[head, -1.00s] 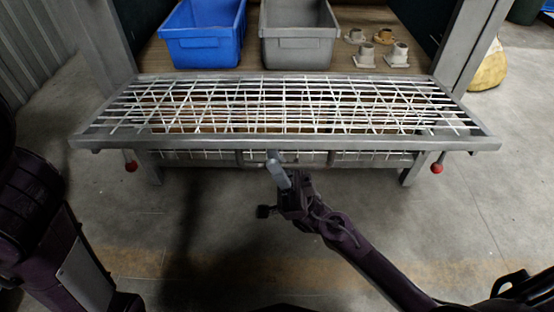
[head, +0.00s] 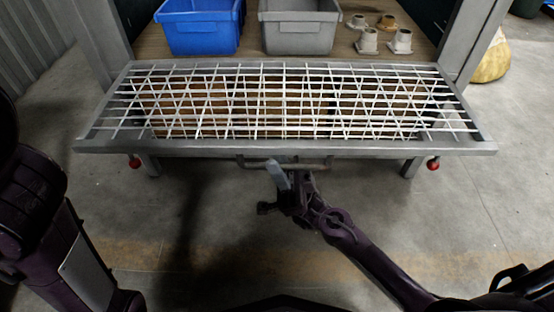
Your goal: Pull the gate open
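The gate is a white wire-mesh panel in a grey metal frame (head: 200,149), seen from above across the front of the rack. A thin grey bar handle (head: 322,166) hangs at the middle of its front edge. My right gripper (head: 277,172) is at this handle, left of the bar's middle. Its pale finger lies across the bar and it seems shut on it; the other finger is hidden. My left arm shows at the left edge, but its gripper is out of view.
A blue bin (head: 200,30), a grey bin (head: 300,32) and several small pipe fittings (head: 367,40) stand on the wooden shelf behind the gate. Red knobs (head: 433,164) hang near both front corners. The concrete floor in front is mostly clear.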

